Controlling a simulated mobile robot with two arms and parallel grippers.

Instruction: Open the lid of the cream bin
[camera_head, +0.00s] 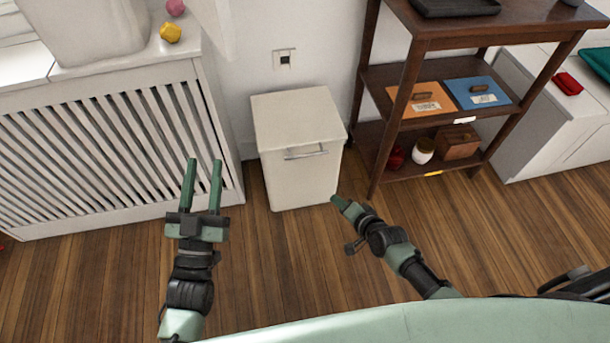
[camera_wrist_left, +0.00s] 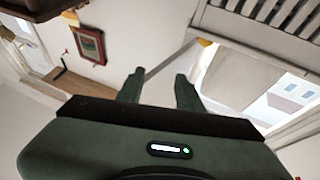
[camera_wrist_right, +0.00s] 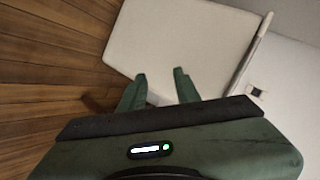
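The cream bin (camera_head: 303,176) stands on the wooden floor against the wall. Its lid (camera_head: 297,118) lies flat and closed on top. A silver bar handle (camera_head: 306,152) is on its upper front. My left gripper (camera_head: 203,163) is open and empty, to the left of the bin in front of the radiator cover. My right gripper (camera_head: 337,201) is near the bin's lower front right corner. In the right wrist view, the bin (camera_wrist_right: 180,45) fills the upper middle beyond my right gripper (camera_wrist_right: 160,74), whose fingers are apart with nothing seen between them.
A white slatted radiator cover (camera_head: 110,150) stands left of the bin. A dark wooden shelf (camera_head: 440,75) with orange and blue boxes stands close on the right. A wall socket (camera_head: 285,59) is above the bin. The floor in front is clear.

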